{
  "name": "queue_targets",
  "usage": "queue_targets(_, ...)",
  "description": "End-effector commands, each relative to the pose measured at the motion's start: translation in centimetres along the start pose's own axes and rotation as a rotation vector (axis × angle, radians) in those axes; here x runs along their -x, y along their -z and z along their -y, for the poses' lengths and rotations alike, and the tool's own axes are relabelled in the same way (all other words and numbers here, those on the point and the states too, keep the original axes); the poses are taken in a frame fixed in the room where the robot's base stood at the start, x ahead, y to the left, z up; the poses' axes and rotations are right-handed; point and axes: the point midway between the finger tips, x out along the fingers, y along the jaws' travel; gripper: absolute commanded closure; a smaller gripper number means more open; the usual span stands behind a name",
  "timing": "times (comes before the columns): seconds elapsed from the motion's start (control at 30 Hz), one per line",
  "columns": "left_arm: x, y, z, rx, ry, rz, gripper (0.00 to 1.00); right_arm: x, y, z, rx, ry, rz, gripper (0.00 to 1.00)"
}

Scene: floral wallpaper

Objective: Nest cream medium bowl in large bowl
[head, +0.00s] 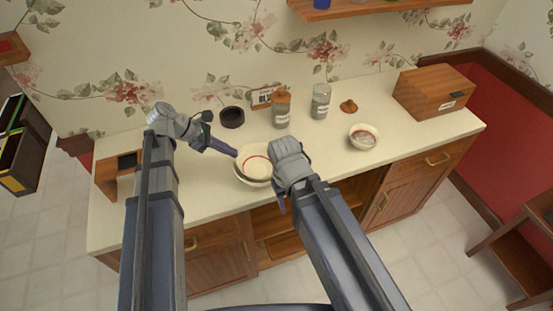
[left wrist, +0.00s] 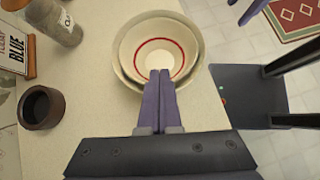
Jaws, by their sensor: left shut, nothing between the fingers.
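The cream medium bowl (head: 256,163), with a red ring inside, sits inside the large bowl (head: 243,180) on the counter. In the left wrist view the medium bowl (left wrist: 133,47) lies within the wider rim of the large bowl (left wrist: 122,76), a little off centre.
A smaller bowl (head: 363,138) stands to the right. A dark round pot (head: 232,117), jars (head: 282,108) (head: 320,101), a sign (head: 265,94) and a wooden box (head: 434,91) stand at the back. A wooden stand (head: 107,180) is at the left. The front left counter is clear.

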Motion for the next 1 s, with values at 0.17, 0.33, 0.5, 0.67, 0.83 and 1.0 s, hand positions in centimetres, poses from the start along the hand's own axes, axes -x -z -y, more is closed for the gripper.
queue_targets(0.17, 0.1, 0.1, -0.2, 0.022, -0.005, 0.010, 1.00, -0.1, 0.0, 0.0, 0.000, 0.000, 0.000, 0.50)
queue_targets(0.33, -1.8, 0.3, -0.1, 0.019, -0.003, 0.008, 1.00, -1.6, 0.1, 0.2, 0.000, 0.000, 0.000, 0.50)
queue_targets(0.5, -5.1, 0.5, -0.1, 0.017, -0.002, 0.008, 1.00, -4.1, 0.2, 0.4, 0.000, 0.000, 0.000, 0.50)
queue_targets(0.67, -8.2, 0.4, -0.1, 0.017, -0.002, 0.008, 1.00, -6.2, 0.4, 0.6, 0.000, 0.000, 0.000, 0.50)
queue_targets(0.83, -10.6, -0.5, -0.1, 0.016, -0.001, 0.008, 1.00, -7.3, 0.4, 0.7, 0.000, 0.000, 0.000, 0.50)
queue_targets(1.0, -11.8, -2.1, -0.2, 0.017, -0.002, 0.007, 1.00, -7.0, 0.4, 0.7, 0.000, 0.000, 0.000, 0.50)
